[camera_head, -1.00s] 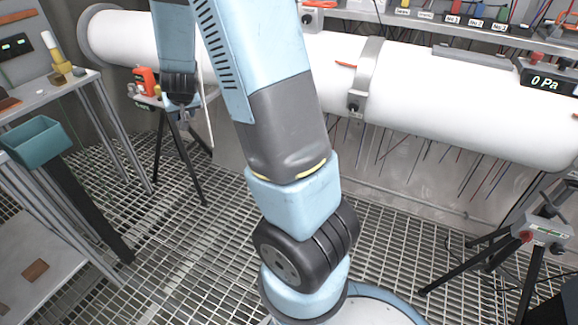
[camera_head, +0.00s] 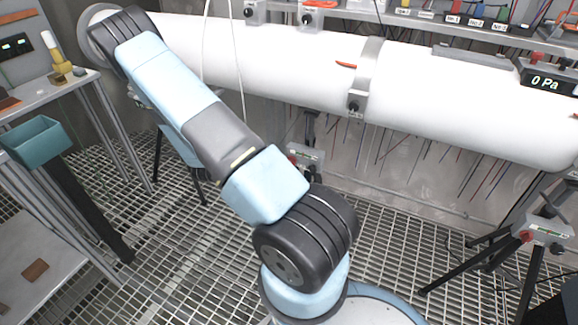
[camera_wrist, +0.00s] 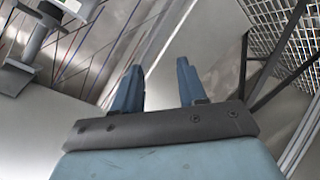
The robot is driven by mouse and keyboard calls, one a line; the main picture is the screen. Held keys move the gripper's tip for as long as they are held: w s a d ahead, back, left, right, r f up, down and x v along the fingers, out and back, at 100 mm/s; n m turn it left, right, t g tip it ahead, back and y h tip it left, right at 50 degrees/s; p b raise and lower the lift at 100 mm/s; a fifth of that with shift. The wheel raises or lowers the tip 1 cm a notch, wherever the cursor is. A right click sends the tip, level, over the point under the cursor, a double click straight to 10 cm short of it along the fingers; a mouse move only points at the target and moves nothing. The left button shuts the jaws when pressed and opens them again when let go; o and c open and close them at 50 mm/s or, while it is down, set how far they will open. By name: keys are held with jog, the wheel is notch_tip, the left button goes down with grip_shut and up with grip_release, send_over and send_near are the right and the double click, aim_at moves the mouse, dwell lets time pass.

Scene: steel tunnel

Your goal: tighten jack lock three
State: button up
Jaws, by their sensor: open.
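Jack stands with tripod legs stand under the white pipe. The right one carries a grey box (camera_head: 543,235) with a red knob on its left end. Another grey jack box (camera_head: 305,157) with a red knob shows below the pipe's middle, partly behind my arm. The left stand is mostly hidden by my arm. I cannot read which is lock three. In the wrist view, my gripper (camera_wrist: 158,75) has two blue fingers apart with nothing between them. My gripper is hidden in the head view. A grey post-like part (camera_wrist: 32,42) shows at the wrist view's upper left.
The white pipe (camera_head: 440,90) spans the back, with a clamp band (camera_head: 369,75) and thin rods hanging below. A teal bin (camera_head: 35,142) and tables are at left. The grating floor (camera_head: 400,245) is open in front.

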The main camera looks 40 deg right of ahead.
jog(key=s+d+f+n+h, duration=0.2)
jog(key=s+d+f+h, duration=0.1)
jog(key=s+d+f, duration=0.3)
jog(key=n+t+h, duration=0.1)
jog(key=n+h, duration=0.2)
jog(key=h, duration=0.1)
send_near(290, 162)
jog(key=x, duration=0.8)
jog(key=shift+w+d+f, duration=0.2)
jog(key=shift+d+f, duration=0.15)
jog(key=shift+f, duration=0.05)
grip_shut()
